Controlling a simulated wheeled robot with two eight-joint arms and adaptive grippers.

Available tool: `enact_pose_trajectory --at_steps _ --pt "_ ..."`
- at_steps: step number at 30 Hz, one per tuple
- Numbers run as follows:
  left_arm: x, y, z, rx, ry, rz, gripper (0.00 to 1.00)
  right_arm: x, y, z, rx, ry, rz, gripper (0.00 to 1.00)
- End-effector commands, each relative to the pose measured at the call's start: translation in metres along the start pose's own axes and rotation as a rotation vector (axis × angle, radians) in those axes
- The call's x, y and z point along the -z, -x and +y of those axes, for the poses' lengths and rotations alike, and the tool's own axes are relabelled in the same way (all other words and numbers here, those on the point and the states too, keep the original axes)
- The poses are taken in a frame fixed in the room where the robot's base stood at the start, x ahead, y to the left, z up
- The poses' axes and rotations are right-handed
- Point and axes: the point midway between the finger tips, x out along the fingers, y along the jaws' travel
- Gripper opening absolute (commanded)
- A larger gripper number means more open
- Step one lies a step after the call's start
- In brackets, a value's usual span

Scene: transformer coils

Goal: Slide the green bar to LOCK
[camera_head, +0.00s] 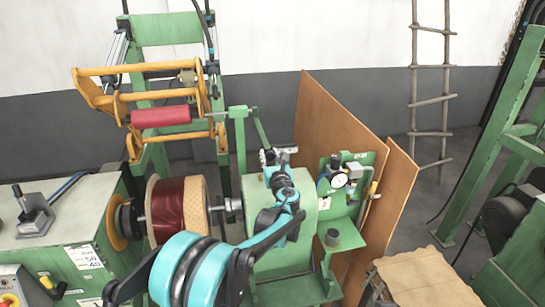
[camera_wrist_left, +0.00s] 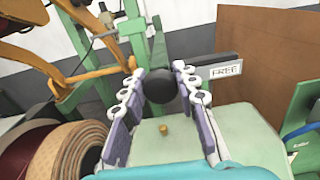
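My left gripper (camera_head: 283,158) is over the green machine housing (camera_head: 308,203). In the left wrist view its two fingers (camera_wrist_left: 158,70) are spread apart, with a round black knob (camera_wrist_left: 162,88) showing between their tips. I cannot tell whether they touch the knob. No LOCK label can be read. My right gripper is out of view.
A dark red wire coil (camera_head: 180,208) sits on a spindle left of the housing. A yellow frame with a red roller (camera_head: 161,116) stands behind it. A gauge panel (camera_head: 345,180) and brown boards (camera_head: 328,122) stand close on the right.

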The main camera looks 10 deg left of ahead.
Motion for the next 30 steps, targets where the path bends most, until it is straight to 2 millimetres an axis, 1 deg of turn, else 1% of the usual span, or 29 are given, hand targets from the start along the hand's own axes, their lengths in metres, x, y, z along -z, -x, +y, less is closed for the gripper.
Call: enact_pose_trajectory --at_steps 1,2,3,11,14,17,24,27,30 --pt "0.001 -0.001 0.004 -0.007 0.0 0.001 0.4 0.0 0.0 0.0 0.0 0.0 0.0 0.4" --pt "0.001 -0.001 0.004 -0.007 0.0 0.001 0.48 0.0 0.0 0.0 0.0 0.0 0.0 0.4" --pt "0.001 -0.001 0.003 -0.007 0.001 0.001 0.51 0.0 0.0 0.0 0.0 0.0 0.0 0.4" --pt "0.001 0.0 0.002 -0.004 0.001 0.0 0.51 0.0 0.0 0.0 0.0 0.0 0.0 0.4" --pt "0.0 0.005 0.001 -0.003 0.001 0.0 0.51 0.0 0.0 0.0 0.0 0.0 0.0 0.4" --pt "0.0 0.019 0.001 -0.002 0.001 0.0 0.51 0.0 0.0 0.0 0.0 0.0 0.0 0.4" --pt "0.0 0.072 0.002 -0.002 0.001 0.0 0.51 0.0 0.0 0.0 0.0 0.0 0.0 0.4" --pt "0.0 0.091 0.003 -0.003 0.001 0.0 0.51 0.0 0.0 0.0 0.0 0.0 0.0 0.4" --pt "0.001 0.106 0.003 -0.004 0.001 0.0 0.51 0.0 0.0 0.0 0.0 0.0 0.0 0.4"
